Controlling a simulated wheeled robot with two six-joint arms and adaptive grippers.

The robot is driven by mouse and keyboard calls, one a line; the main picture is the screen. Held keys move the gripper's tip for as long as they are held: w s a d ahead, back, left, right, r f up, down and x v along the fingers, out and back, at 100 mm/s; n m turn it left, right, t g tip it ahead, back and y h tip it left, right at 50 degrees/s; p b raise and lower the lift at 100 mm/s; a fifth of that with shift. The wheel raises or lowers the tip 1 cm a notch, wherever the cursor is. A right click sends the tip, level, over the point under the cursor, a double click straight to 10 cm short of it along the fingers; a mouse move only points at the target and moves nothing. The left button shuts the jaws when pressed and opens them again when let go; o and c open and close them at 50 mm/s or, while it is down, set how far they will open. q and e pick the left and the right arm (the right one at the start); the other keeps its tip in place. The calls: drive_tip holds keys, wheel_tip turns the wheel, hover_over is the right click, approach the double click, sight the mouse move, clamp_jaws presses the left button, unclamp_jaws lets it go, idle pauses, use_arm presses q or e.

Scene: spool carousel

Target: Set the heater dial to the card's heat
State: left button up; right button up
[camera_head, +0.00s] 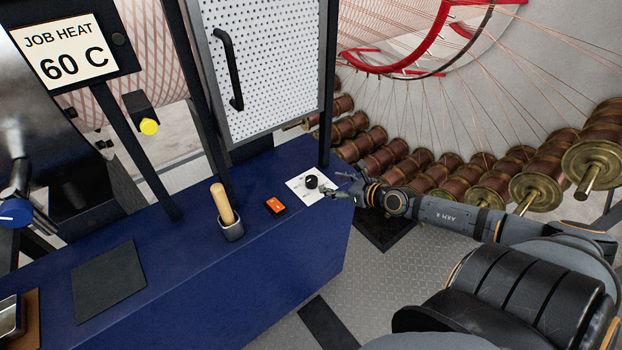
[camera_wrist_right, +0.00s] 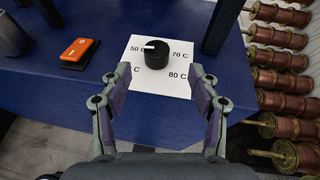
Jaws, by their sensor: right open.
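The card (camera_head: 66,52) at the upper left reads "JOB HEAT 60 C". The black heater dial (camera_head: 312,181) sits on a white scale plate (camera_head: 297,187) on the blue bench. In the right wrist view the dial (camera_wrist_right: 156,54) has a white mark pointing left, towards "50 C". The plate (camera_wrist_right: 142,83) also shows "70 C" and "80 C"; a fourth label at lower left is partly hidden, with only its "C" readable. My right gripper (camera_wrist_right: 158,78) is open, its fingers either side of the dial's near side, apart from it. My left gripper is out of view.
An orange switch (camera_head: 275,206) and a wooden-handled tool in a grey cup (camera_head: 230,229) stand left of the dial. A dark post (camera_head: 326,110) rises behind it. Copper spools (camera_head: 420,172) line the right side. The bench's front edge (camera_head: 346,228) is close to the plate.

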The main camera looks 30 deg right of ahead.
sight(312, 179)
drive_tip(key=x, duration=0.5)
drive_tip(key=b+x, duration=0.1)
drive_tip(key=x, duration=0.3)
drive_tip(key=shift+w+a+f, duration=0.15)
drive_tip(key=shift+w+a, duration=0.1)
drive_tip(key=shift+a, duration=0.05)
